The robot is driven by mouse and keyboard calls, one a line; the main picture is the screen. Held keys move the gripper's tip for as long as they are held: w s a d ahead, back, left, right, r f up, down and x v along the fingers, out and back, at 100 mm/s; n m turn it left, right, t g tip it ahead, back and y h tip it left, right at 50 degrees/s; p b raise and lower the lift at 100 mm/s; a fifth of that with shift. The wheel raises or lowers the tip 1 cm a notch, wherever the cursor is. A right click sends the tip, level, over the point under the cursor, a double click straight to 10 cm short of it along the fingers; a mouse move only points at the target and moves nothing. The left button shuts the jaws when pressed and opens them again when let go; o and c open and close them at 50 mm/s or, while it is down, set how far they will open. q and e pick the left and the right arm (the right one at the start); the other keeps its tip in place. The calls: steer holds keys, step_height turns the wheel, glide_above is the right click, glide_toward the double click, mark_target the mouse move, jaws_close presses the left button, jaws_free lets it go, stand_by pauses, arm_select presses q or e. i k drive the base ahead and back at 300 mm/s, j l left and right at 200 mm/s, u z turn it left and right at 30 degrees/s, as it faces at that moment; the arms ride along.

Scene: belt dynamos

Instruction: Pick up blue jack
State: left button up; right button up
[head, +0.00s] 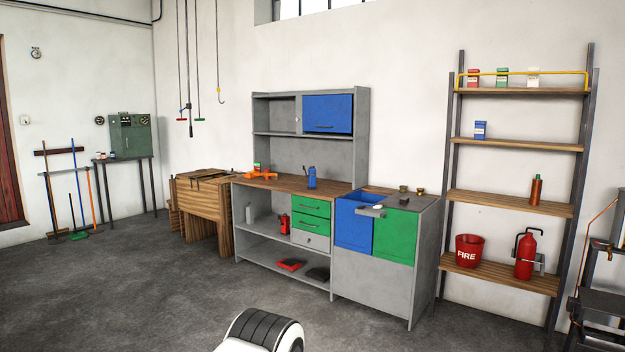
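A small blue upright object (312,179) with a thin dark lever or spout at its top stands on the wooden top of the grey workbench (245,182). It is the thing that best fits the blue jack, but it is too small to be sure. It stands apart from the things around it, and nothing hides it. Neither of my grippers is in view, and nothing is seen touching the blue object.
An orange tool (262,173) lies left of it on the bench. A cabinet with blue and green fronts (395,233) adjoins the bench on the right. A shelf rack (515,203) holds a red bucket (469,251) and extinguisher (526,254).

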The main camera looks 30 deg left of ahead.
mark_target(311, 178)
steer(key=i+j+u, duration=0.55)
steer(key=i, duration=0.25)
steer(key=i+u, duration=0.3)
steer(key=i, duration=0.1)
